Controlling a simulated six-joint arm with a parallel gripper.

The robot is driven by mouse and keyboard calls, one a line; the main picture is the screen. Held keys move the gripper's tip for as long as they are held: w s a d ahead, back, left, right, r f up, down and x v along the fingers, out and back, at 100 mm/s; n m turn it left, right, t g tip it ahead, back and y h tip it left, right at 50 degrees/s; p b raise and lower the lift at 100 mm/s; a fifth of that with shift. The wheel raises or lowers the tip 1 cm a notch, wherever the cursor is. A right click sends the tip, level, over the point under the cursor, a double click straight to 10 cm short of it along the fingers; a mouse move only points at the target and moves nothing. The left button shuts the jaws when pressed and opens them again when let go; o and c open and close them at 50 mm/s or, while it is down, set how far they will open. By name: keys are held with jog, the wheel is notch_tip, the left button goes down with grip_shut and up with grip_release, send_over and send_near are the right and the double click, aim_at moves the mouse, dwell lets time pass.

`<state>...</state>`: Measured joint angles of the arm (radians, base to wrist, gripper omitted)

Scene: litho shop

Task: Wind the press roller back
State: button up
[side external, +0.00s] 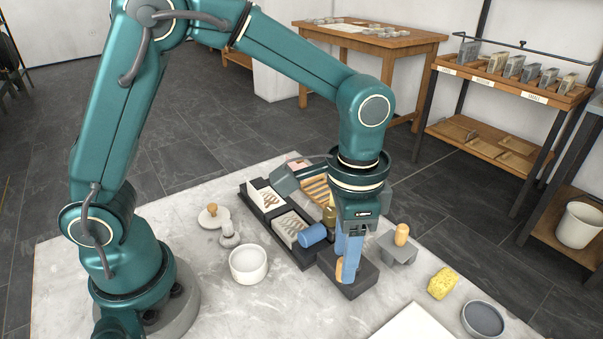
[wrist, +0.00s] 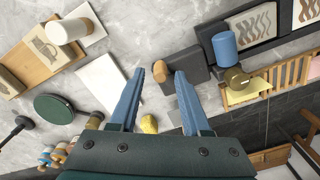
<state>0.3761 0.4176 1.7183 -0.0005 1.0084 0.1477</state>
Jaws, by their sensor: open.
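The press has a long dark bed (side external: 309,259) carrying two pale stones with drawn patterns, one of them nearer the roller (side external: 291,228). The blue press roller (side external: 313,236) lies at the near end of the stones; it also shows in the wrist view (wrist: 225,48), near a brass part (wrist: 238,78). A dark block (side external: 358,284) stands at the bed's right end. An upright wooden knob (wrist: 160,71) is by this block. My gripper (side external: 347,265) points down over the block, its blue fingers apart. In the wrist view the knob appears between the fingertips; contact cannot be told.
A white bowl (side external: 248,265) stands left of the press. A grey stand with a wooden handle (side external: 401,235), a yellow sponge (side external: 441,283) and a dark round dish (side external: 483,319) are to the right. A slatted wooden rack (side external: 316,189) is behind. The front left tabletop is clear.

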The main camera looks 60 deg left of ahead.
jog(key=shift+r, duration=2.3)
jog(key=shift+w+a+r, duration=0.1)
jog(key=shift+a+r, duration=0.05)
jog(key=shift+a, duration=0.05)
jog(key=s+a+r+n+t, duration=0.3)
jog(key=a+r, duration=0.3)
jog(key=r, duration=0.1)
jog(key=s+a+f+n+t, duration=0.2)
jog(key=s+a+f+n, duration=0.1)
jog(key=s, duration=0.3)
jog(key=shift+s+a+f+t, duration=0.3)
jog(key=shift+s+a+f, duration=0.1)
jog(key=shift+a, duration=0.1)
